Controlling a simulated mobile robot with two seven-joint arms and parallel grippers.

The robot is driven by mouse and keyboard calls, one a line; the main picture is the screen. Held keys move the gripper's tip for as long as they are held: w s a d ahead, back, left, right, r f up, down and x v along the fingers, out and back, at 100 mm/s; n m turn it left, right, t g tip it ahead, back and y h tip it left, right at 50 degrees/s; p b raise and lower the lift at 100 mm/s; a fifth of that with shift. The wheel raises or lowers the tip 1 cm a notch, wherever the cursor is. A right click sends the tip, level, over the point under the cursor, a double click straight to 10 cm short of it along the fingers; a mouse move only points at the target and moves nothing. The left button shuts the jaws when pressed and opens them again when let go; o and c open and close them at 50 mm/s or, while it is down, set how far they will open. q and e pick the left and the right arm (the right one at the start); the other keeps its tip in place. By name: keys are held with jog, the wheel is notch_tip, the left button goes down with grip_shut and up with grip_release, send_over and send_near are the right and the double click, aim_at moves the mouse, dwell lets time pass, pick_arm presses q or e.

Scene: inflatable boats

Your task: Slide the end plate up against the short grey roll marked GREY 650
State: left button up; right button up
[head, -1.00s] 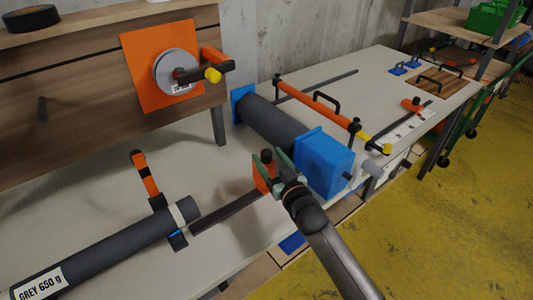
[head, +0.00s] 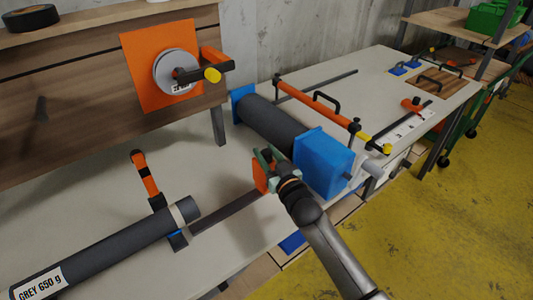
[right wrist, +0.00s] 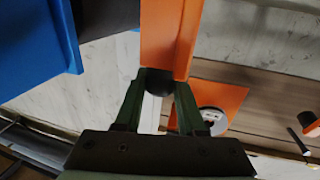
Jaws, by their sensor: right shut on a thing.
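The orange end plate (head: 261,174) stands at the right end of a dark rail (head: 225,213) on the bench; it fills the upper middle of the right wrist view (right wrist: 170,35). My right gripper (head: 268,156) is shut on the plate's black knob (right wrist: 158,86), which shows between the green fingers. The short grey roll (head: 120,245) with the label GREY 650 g lies at lower left. A clear gap of bare rail separates the plate from the roll's near end. My left gripper is not in view.
A thicker grey roll (head: 270,126) sits between blue end blocks (head: 325,165) just right of my gripper. An orange clamp bar (head: 318,107) lies farther back.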

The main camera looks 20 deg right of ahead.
grip_shut()
dwell(0.8)
